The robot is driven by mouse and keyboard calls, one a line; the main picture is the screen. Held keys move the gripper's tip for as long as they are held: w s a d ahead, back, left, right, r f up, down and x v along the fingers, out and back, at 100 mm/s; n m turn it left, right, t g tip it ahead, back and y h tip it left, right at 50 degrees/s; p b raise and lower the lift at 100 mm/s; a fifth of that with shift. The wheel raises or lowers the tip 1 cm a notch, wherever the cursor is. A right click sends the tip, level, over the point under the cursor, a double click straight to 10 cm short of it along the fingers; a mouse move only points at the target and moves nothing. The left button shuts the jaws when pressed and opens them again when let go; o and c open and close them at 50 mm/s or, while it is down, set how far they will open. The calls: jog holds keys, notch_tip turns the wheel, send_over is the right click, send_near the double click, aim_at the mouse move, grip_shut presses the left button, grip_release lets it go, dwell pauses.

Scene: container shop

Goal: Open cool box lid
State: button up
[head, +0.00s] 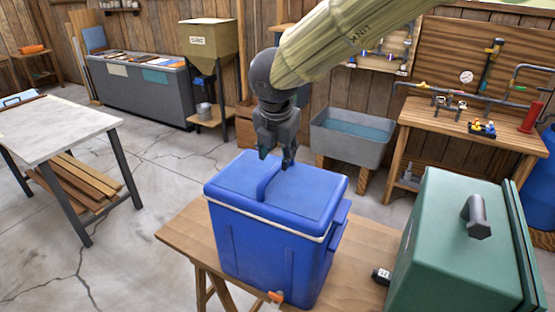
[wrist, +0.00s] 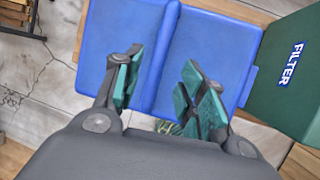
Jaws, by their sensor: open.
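The blue cool box (head: 265,250) stands on a wooden table, with its lid (head: 310,192) shut down on the body above a pale seam. A raised blue ridge (head: 268,180) runs across the middle of the lid. My gripper (head: 277,160) is above the far end of this ridge, pointing down, open and empty. In the wrist view the lid (wrist: 213,50) fills the upper middle. There the two green-padded fingers of my gripper (wrist: 163,85) are spread to either side of the ridge line. I cannot tell whether they touch the lid.
A green filter box (head: 455,240) with a dark handle stands close on the right of the cool box, on the same table (head: 185,235). A grey water basin (head: 350,140) and a workbench (head: 470,120) stand behind. A light-topped table (head: 55,130) is at left, with open floor between.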

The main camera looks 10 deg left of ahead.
aim_at(277, 166)
jog(key=shift+p+x, duration=0.55)
jog(key=shift+x, duration=2)
jog(key=shift+s, duration=0.15)
grip_shut()
